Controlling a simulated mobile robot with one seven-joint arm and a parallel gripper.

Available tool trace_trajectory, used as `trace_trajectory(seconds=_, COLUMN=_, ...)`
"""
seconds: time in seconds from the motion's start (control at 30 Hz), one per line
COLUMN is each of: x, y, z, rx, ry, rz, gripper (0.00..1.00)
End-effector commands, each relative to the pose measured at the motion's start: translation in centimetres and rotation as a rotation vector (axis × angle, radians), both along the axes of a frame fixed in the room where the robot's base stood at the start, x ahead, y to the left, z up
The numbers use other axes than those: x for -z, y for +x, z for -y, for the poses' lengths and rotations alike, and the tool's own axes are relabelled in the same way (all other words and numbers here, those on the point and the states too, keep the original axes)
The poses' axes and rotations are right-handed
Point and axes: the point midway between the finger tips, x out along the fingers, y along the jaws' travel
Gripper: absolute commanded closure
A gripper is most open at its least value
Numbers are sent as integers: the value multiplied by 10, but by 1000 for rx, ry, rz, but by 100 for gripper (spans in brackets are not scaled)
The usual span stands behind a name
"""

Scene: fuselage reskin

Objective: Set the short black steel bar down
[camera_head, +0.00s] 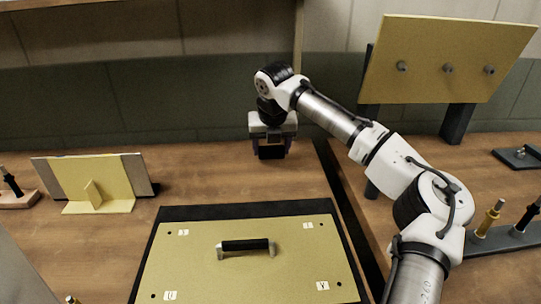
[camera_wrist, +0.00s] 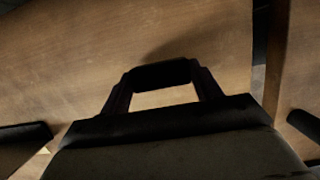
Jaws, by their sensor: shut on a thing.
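The short black steel bar (camera_wrist: 160,74) is held crosswise between the two fingertips in the wrist view. In the head view the bar (camera_head: 271,153) shows as a dark block under my gripper (camera_head: 270,146). My gripper is shut on it and points down over the back of the wooden table (camera_head: 210,178), behind the yellow panel. A soft shadow lies on the wood beside the bar in the wrist view. I cannot tell whether the bar touches the table.
A yellow panel (camera_head: 195,270) with a black handle (camera_head: 245,245) lies on a black base in front. A yellow bracketed plate (camera_head: 90,178) stands left. A raised yellow panel (camera_head: 450,60) stands back right. A dark gap (camera_head: 345,210) runs right of my gripper. Wood around the gripper is clear.

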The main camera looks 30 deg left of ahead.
Motion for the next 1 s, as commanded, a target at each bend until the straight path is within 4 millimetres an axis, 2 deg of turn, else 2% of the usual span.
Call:
trace_trajectory(seconds=0.2, x=27, y=0, z=0, rx=1, ry=0, rz=0, gripper=78)
trace_trajectory(seconds=0.53, x=30, y=0, z=0, rx=1, ry=1, rz=-1, gripper=78)
trace_trajectory(seconds=0.57, x=32, y=0, z=0, rx=1, ry=-1, rz=-2, gripper=34)
trace_trajectory(seconds=0.6, x=31, y=0, z=0, rx=1, ry=0, rz=-1, gripper=29)
trace_trajectory(seconds=0.7, x=31, y=0, z=0, rx=1, ry=0, rz=-1, gripper=16)
trace_trajectory(seconds=1.0, x=31, y=0, z=0, rx=1, ry=-1, rz=0, gripper=15)
